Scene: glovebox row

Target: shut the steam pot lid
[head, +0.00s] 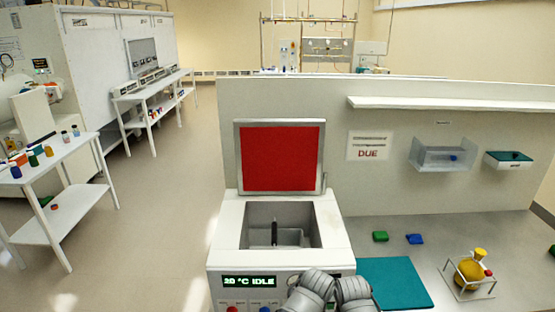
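The steam pot (229,241) is a white box-shaped unit in the lower middle of the head view. Its lid (280,157) stands open, about upright at the back edge, with a red inner face and a grey frame. The square well of the pot is open and shows a dark upright piece (274,232) inside. The front display (249,282) reads "20 °C IDLE", with red and blue buttons below it. Grey ridged parts of my own arm cover the front right corner of the pot. No fingertips of either gripper can be made out.
A teal mat (395,284) lies right of the pot. A wall shelf (450,103) runs along the partition behind. Floor left of the pot is clear.

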